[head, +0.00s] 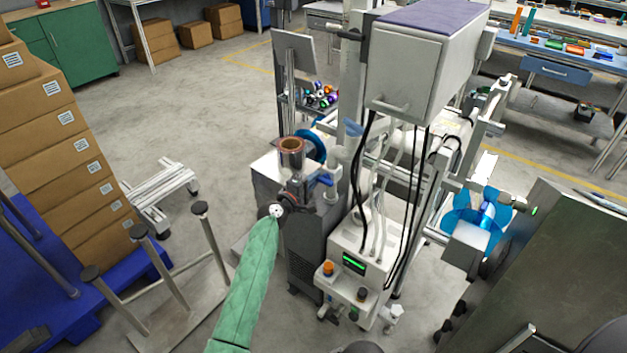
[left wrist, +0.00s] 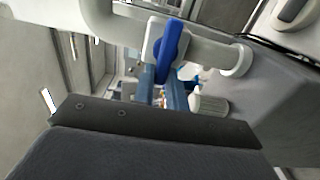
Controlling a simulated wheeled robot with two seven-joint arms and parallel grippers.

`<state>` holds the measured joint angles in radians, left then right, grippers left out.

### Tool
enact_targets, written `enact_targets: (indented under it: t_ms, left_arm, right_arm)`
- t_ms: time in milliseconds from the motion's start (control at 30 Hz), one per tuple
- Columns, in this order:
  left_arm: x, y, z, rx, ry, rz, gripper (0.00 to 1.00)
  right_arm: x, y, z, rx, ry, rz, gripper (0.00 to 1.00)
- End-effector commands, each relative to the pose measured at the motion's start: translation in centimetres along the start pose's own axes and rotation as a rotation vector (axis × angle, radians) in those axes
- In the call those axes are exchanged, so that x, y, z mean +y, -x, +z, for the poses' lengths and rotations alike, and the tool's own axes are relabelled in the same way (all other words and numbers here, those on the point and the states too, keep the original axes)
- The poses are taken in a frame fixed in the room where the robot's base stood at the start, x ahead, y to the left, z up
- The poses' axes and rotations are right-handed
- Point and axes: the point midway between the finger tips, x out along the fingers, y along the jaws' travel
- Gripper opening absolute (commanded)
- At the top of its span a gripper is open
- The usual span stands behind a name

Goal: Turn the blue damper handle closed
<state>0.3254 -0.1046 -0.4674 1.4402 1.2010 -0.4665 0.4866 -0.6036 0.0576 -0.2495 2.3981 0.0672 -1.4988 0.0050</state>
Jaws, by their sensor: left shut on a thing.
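The blue damper handle (left wrist: 171,46) shows in the left wrist view, on a white fitting of a pale pipe (left wrist: 205,52). Its lower end reaches between the fingertips of my left gripper (left wrist: 162,84), which is shut on it. In the head view my left arm in its green sleeve reaches up to the machine, and the left gripper (head: 312,185) is beside the pale upright pipe. Blue shows at its tips, but handle and fingers are hard to separate there. My right gripper is in neither view.
A grey cabinet (head: 408,70) overhangs the pipe, with black cables hanging below. A control box (head: 352,265) stands right of my left arm. A copper-coloured cup (head: 291,150) is just above the gripper. Stacked cartons (head: 60,150) and a metal frame stand left.

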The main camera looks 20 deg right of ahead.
Motion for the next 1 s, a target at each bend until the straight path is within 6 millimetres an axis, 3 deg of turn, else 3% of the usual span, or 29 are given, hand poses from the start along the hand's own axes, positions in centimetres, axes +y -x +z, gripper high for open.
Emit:
enact_targets:
  t_ms: [33, 133, 533, 1000]
  left_arm:
    - [-0.1, 0.1, -0.1, 0.002, 0.001, -0.001, 0.16]
    - [-0.1, 0.1, -0.1, 0.001, 0.000, -0.001, 0.35]
    - [-0.2, 0.8, -0.1, 0.001, -0.001, -0.002, 0.35]
    - [-0.3, 7.1, -0.1, 0.001, 0.000, -0.002, 0.35]
  right_arm:
    - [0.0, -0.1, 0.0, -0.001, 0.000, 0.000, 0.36]
    - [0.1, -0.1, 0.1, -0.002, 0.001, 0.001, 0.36]
    - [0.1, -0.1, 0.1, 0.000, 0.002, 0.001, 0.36]
    - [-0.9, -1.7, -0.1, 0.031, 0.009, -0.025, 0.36]
